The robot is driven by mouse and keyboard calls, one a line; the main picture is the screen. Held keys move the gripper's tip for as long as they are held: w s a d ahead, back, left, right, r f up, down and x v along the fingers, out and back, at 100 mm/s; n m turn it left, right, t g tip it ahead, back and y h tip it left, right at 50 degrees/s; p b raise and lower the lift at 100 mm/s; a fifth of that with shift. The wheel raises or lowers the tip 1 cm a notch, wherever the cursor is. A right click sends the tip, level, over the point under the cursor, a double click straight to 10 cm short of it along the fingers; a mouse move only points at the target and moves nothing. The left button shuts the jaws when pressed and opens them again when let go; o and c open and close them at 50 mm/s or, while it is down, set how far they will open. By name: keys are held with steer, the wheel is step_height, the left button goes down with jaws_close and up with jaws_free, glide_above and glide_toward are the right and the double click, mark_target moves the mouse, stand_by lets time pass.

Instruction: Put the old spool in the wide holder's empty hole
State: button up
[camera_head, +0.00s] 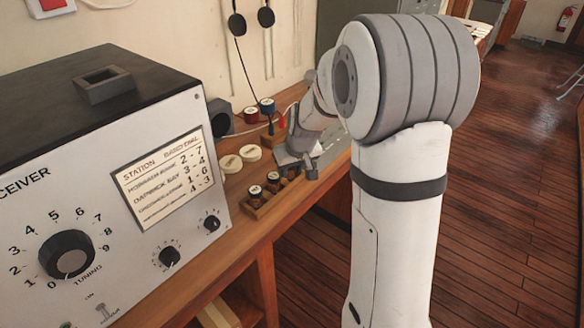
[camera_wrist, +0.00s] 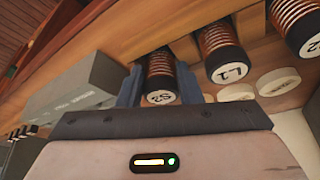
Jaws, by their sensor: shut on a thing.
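My gripper (camera_wrist: 163,92) is shut on a dark spool with copper-coloured winding (camera_wrist: 160,68) and a pale end label that seems to read S2. Two similar spools, one beside it (camera_wrist: 221,48) and one farther right (camera_wrist: 296,22), stand in a wooden holder (camera_wrist: 187,46). In the head view my gripper (camera_head: 297,163) is at the right end of this long holder (camera_head: 264,209), past a near spool (camera_head: 254,197) and a second spool (camera_head: 273,183). The held spool is hidden there. I cannot tell whether it sits in a hole or is above it.
Two cream discs (camera_head: 231,164) (camera_head: 250,153) lie left of the holder. The large receiver (camera_head: 120,150) stands on the left. A grey box (camera_wrist: 75,92) is left of my gripper in the wrist view.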

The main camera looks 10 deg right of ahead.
stand_by(0.7)
steer(key=o, duration=1.1)
steer(key=shift+c, duration=0.2)
steer(key=v, duration=0.7)
steer(key=shift+r+b, duration=0.35)
steer(key=shift+b, duration=0.1)
steer(key=shift+s, duration=0.15)
steer(key=s+a+m+g, duration=0.1)
steer(key=s, duration=2.3)
steer(key=shift+s+a+m+g+h, duration=0.2)
steer(key=shift+a+m+g+h, duration=0.1)
steer(key=shift+m+g+h, duration=0.1)
